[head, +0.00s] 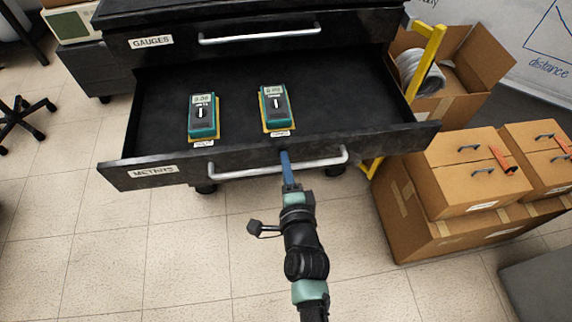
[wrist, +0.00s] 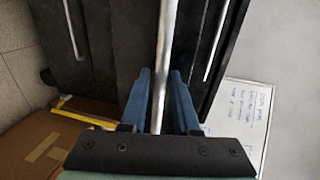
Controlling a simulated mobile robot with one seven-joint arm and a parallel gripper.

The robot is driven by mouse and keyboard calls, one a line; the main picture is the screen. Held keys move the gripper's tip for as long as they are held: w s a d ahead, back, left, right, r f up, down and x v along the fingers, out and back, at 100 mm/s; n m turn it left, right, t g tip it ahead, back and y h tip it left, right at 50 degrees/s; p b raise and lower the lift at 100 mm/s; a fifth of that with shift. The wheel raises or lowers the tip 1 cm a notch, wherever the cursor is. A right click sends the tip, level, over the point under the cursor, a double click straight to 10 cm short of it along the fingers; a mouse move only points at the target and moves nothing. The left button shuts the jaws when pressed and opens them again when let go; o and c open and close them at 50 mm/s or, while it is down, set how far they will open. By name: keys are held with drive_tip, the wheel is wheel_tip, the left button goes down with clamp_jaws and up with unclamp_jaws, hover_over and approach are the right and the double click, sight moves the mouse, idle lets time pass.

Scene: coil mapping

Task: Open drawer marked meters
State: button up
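The drawer marked METERS (head: 130,170) is pulled far out of the black cabinet. Two teal multimeters, a left one (head: 203,117) and a right one (head: 275,107), lie inside on yellow bases with small labels. The drawer's silver bar handle (head: 235,171) runs along its front. My gripper (head: 286,158) is at the handle, right of its middle. Exact finger contact is hard to see.
The GAUGES drawer (head: 180,42) above is closed. Cardboard boxes (head: 465,175) stand close on the right, with a yellow frame (head: 427,62) beside the cabinet. A whiteboard (head: 530,50) is behind. The tiled floor (head: 110,240) at front left is clear.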

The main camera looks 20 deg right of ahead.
drive_tip(key=v, duration=1.3)
drive_tip(key=shift+p, duration=0.3)
drive_tip(key=shift+w+r, duration=0.1)
drive_tip(key=w+a+r+n+t+y+p, duration=0.15)
drive_tip(key=w+r+n, duration=0.25)
drive_tip(key=r, duration=0.7)
drive_tip(key=w+a+r+n+t+y+p, duration=0.1)
drive_tip(key=w+a+r+n+t+p, duration=0.3)
drive_tip(key=r, duration=0.7)
drive_tip(key=w+a+r+n+t+y, duration=0.1)
drive_tip(key=w+a+r+n, duration=0.3)
drive_tip(key=r, duration=0.8)
drive_tip(key=s+a+r+n+t+p, duration=0.1)
drive_tip(key=s+r+n+t, duration=0.1)
drive_tip(key=r, duration=1)
drive_tip(key=s+a+r+n+t+p, duration=0.1)
drive_tip(key=s+r+n+p, duration=0.1)
drive_tip(key=r, duration=1)
drive_tip(key=s+a+r+n+t+p, duration=0.1)
drive_tip(key=s+r+n, duration=0.3)
drive_tip(key=r, duration=0.8)
drive_tip(key=shift+s+a+n+t+y+p, duration=0.3)
drive_tip(key=shift+n+t+y+p, duration=0.25)
drive_tip(key=shift+t+p, duration=0.25)
